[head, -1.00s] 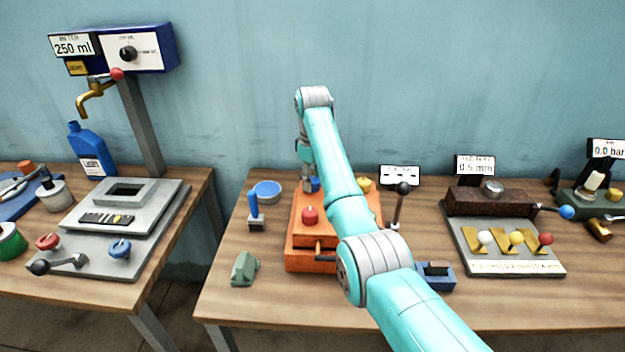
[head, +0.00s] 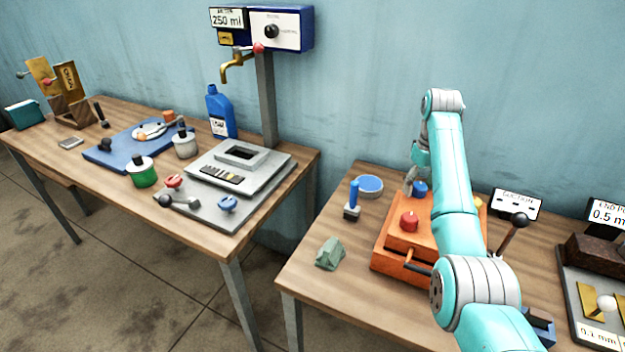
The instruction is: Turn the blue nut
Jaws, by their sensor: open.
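The blue nut (head: 420,188) is small and sits on the back left part of the orange box (head: 392,256), on the right-hand table. My gripper (head: 410,188) points down just left of the nut, at about its height. Its jaws are open. It is too small in the picture to tell whether a finger touches the nut or reaches around it. My arm covers part of the right side of the orange box.
A red knob (head: 409,222) sits on the box in front of the nut. A black-knobbed lever (head: 518,220) rises at right.

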